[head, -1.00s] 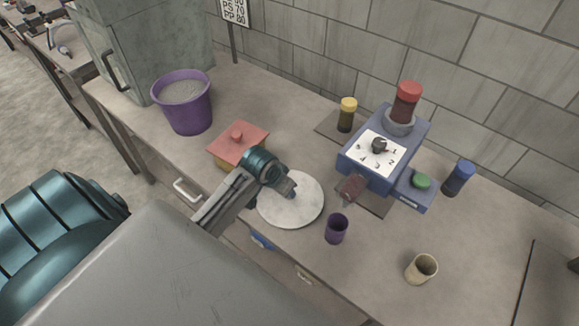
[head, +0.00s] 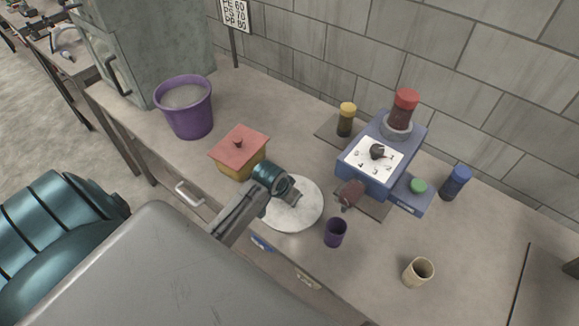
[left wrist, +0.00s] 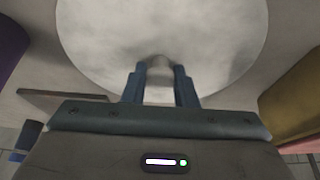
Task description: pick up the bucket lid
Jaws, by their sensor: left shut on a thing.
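The bucket lid is a round, pale marble-like disc (head: 302,217), low over or on the table near its front edge in the head view. I cannot tell whether the lid is clear of the table. The purple bucket (head: 186,118), filled with grey material, stands at the back left. My right gripper is not in view.
A yellow box with a red top (head: 236,148) stands left of the lid. A purple cup (head: 335,234) is close to its right. A blue device (head: 378,160), a dark red item (head: 351,194), a beige cup (head: 417,273) and a blue jar (head: 455,183) are farther right.

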